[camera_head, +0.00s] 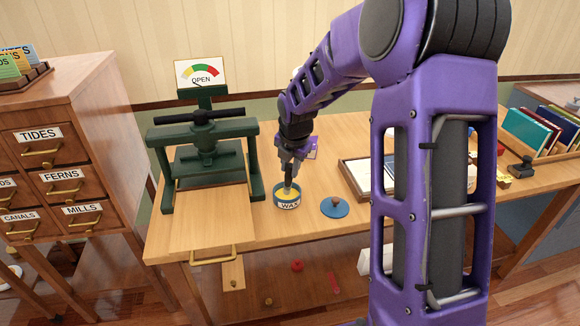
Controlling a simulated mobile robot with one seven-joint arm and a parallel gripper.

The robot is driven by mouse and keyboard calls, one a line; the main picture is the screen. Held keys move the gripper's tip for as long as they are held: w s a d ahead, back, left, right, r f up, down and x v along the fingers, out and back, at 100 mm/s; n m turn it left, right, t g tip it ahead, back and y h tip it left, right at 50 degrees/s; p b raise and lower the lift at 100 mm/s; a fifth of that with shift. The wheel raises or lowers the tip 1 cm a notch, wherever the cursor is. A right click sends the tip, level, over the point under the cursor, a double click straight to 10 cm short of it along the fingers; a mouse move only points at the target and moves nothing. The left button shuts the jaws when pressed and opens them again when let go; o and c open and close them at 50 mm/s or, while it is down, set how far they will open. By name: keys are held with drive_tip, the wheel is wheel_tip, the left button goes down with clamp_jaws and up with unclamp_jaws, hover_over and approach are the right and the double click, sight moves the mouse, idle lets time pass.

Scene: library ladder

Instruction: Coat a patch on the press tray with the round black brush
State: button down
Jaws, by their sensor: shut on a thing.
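My gripper (290,163) is shut on a dark, thin thing, which appears to be the round black brush (288,182). The brush points down, its lower end at the mouth of a round tin labelled WAX (287,204). Yellow shows inside the tin around the brush. The bristles are hidden or too small to make out. To the left stands a green press (206,150). A pale wooden surface with a brass handle at its front edge, seemingly the press tray (205,222), lies in front of the press. I see no clear coated patch on it.
A blue round lid (335,208) lies right of the tin. A framed tray (362,178) lies farther right, partly behind my arm. A drawer cabinet (60,170) stands at left.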

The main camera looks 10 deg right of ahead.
drive_tip(key=shift+f, duration=0.5)
idle(1.6)
drive_tip(key=shift+r, duration=0.1)
drive_tip(key=shift+r+p, duration=2.9)
drive_tip(key=shift+r, duration=0.6)
